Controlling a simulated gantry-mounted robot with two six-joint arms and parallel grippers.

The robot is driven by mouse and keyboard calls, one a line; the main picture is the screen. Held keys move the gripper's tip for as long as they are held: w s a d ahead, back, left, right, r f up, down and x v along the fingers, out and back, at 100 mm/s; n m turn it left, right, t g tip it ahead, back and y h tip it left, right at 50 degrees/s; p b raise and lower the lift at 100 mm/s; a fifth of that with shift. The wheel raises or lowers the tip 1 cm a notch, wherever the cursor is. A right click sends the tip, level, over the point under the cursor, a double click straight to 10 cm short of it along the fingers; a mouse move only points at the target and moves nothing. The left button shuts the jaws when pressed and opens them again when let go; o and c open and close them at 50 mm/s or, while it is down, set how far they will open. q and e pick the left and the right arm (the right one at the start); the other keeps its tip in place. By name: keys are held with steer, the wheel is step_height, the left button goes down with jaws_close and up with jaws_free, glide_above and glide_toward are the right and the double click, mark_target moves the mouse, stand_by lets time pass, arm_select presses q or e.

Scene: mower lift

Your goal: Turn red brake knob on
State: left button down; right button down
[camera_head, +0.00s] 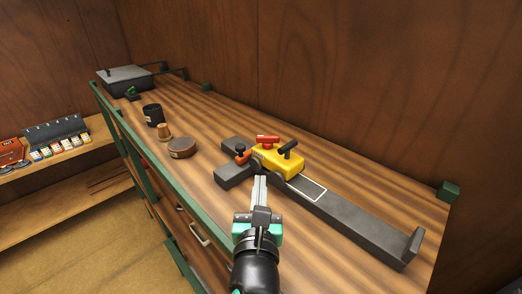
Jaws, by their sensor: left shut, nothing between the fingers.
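A dark grey mower lift (350,215) lies on the wooden bench top, with a yellow block (278,160) at its left part. A red handle (267,139) sits across the top of the yellow block at its back edge. A smaller orange-red knob (241,149) stands on the dark grey part just left of the block. I cannot tell which of the two is the brake knob. My left gripper (260,181) is shut and empty, its fingertips just in front of the yellow block, below both red parts. Contact cannot be made out. My right gripper is out of view.
A black lever (289,147) stands on the yellow block's right side. A black cup (153,114), a small brown piece (164,132) and a round tin (182,147) stand left of the lift. A dark grey box (125,78) is at the far end. A wooden wall rises behind.

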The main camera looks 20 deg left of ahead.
mark_target(262, 140)
arm_select(q)
steer(key=p+x, duration=0.1)
steer(key=x, duration=1.3)
steer(key=shift+a+r, duration=0.1)
steer(key=shift+a, duration=0.05)
